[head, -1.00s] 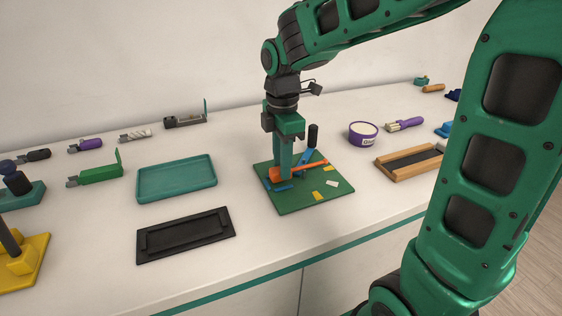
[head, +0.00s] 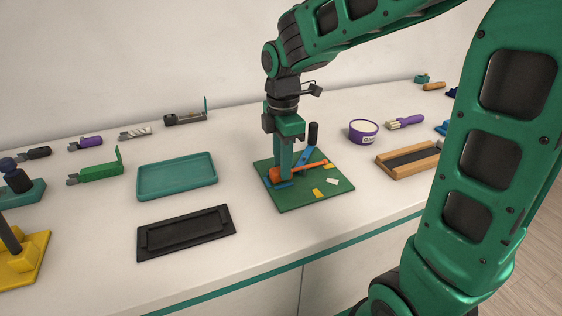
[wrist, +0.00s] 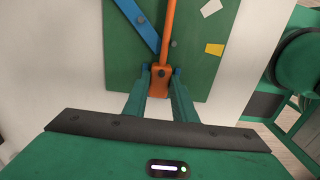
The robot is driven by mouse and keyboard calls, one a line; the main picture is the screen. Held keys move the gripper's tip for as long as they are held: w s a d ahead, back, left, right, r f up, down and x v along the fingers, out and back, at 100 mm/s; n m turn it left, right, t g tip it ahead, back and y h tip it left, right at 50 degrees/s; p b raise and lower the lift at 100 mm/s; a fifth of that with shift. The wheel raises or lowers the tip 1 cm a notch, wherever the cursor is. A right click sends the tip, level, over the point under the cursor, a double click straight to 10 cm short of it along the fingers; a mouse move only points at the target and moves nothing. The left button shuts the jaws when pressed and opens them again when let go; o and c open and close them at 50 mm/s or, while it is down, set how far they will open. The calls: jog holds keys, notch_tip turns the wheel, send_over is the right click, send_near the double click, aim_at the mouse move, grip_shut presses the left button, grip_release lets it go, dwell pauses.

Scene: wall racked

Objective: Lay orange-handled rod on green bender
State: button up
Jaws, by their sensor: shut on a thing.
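The orange-handled rod (head: 306,167) is in my gripper (head: 280,173), over the green board (head: 299,201), which I take to be the bender. The fingers are shut on the orange handle block, and the rod reaches right and away over the board. In the wrist view the orange handle (wrist: 159,82) sits between the two fingertips (wrist: 159,92). A blue bar (wrist: 137,24) on the board lies slantwise left of the rod. The black upright knob (head: 313,133) stands at the board's far side. I cannot tell whether the rod touches the board.
A teal tray (head: 178,193) and a black tray (head: 154,243) lie left of the board. A purple tub (head: 363,131) and a wood-edged black block (head: 386,164) stand right. Yellow (head: 318,193) and white (head: 332,181) patches mark the board. Bench is clear between trays and board.

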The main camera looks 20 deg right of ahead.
jog(key=shift+f, duration=0.1)
jog(key=o, duration=1.2)
jog(key=shift+c, duration=0.2)
notch_tip(320, 180, up, 11)
jog(key=shift+f, duration=0.15)
jog(key=s+d+f+m, duration=0.5)
jog(key=s+d+m, duration=0.3)
jog(key=s+m, duration=0.3)
jog(key=s+d+f+m, duration=0.6)
jog(key=s+d+m, duration=0.3)
jog(key=s+m, duration=0.3)
jog(key=shift+s+d+m, duration=0.2)
jog(key=shift+m, duration=0.5)
